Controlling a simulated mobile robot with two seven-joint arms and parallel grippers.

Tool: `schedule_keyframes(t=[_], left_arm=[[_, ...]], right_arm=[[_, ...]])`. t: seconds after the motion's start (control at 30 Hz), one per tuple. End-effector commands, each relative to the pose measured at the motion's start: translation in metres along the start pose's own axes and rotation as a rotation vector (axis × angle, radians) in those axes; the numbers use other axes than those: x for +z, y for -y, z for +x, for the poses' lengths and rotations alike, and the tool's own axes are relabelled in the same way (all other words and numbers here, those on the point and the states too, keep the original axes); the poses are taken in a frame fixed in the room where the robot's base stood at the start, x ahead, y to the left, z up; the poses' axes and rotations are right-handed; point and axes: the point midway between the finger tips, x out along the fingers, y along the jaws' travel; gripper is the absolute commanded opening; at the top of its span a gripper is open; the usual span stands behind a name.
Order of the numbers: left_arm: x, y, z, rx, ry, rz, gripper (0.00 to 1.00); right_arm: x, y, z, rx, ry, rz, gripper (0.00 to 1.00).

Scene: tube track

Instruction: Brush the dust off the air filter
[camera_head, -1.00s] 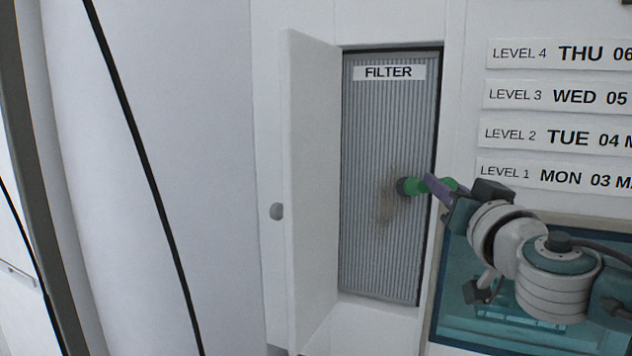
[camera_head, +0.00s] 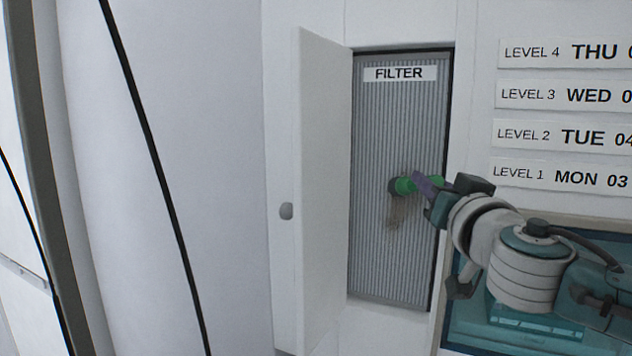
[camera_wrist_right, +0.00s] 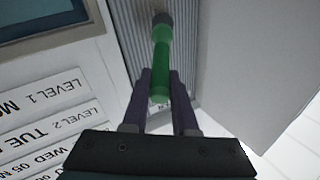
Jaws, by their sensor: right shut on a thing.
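The air filter (camera_head: 385,270) is a grey pleated panel in a wall recess, with a FILTER label (camera_head: 399,73) at its top. A brown dust patch (camera_head: 397,212) lies at its middle, partly hidden by the brush. My right gripper (camera_head: 425,185) is shut on a green brush (camera_head: 404,185) with a dark head (camera_head: 393,185). The brush head is at the filter's face, at the upper part of the dust; I cannot tell whether it touches. In the right wrist view the purple fingers (camera_wrist_right: 160,98) grip the green handle (camera_wrist_right: 161,50). My left gripper is not in view.
A white door (camera_head: 322,190) with a grey knob (camera_head: 286,211) stands open left of the filter. Level and day labels (camera_head: 566,95) are on the wall to the right. A teal-lit window (camera_head: 470,325) is below them, behind my right arm.

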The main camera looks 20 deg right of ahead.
Motion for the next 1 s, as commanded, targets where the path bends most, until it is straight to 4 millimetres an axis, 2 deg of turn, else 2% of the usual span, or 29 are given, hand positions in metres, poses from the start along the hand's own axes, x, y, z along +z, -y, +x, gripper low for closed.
schedule_keyframes(t=[1.0], left_arm=[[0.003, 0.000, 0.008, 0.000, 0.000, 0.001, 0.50]], right_arm=[[-0.009, -0.033, -0.015, 0.002, -0.003, -0.002, 0.00]])
